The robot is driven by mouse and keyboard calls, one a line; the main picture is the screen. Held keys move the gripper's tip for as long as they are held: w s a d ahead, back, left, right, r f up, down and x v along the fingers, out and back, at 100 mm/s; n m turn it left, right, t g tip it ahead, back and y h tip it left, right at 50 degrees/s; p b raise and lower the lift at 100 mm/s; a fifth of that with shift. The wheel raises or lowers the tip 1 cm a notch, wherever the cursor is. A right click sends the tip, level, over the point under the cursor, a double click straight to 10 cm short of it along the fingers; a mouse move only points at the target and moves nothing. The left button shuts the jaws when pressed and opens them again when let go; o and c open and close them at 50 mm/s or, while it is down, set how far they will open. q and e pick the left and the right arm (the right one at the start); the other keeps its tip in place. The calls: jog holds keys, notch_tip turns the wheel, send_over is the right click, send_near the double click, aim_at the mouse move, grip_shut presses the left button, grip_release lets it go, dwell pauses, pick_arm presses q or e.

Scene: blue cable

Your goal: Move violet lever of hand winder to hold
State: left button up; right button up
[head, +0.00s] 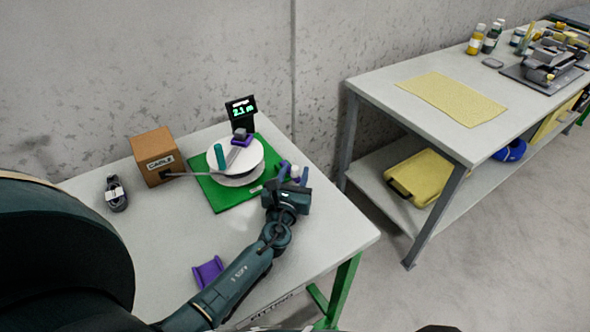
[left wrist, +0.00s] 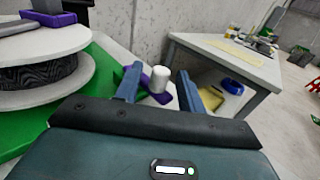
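The hand winder has a white spool (head: 250,170) on a green base (head: 205,191), with a teal handle (head: 220,157). The spool is also at the left of the left wrist view (left wrist: 70,92), with dark cable wound between its flanges. The violet lever (left wrist: 160,97) with its white knob (left wrist: 161,78) is at the right side of the base; the knob also shows in the head view (head: 295,171). My left gripper (head: 293,174) is open, its two blue fingers on either side of the knob, with gaps visible in the left wrist view. My right gripper is not in view.
A cardboard cable box (head: 156,157) stands left of the winder, with a cable running to the spool. A display (head: 241,107) stands behind. A second bench (head: 400,110) is at right.

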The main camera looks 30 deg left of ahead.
pick_arm(q)
jog(key=shift+w+a, duration=0.2)
jog(key=shift+w, duration=0.5)
jog(key=shift+c, duration=0.5)
grip_shut()
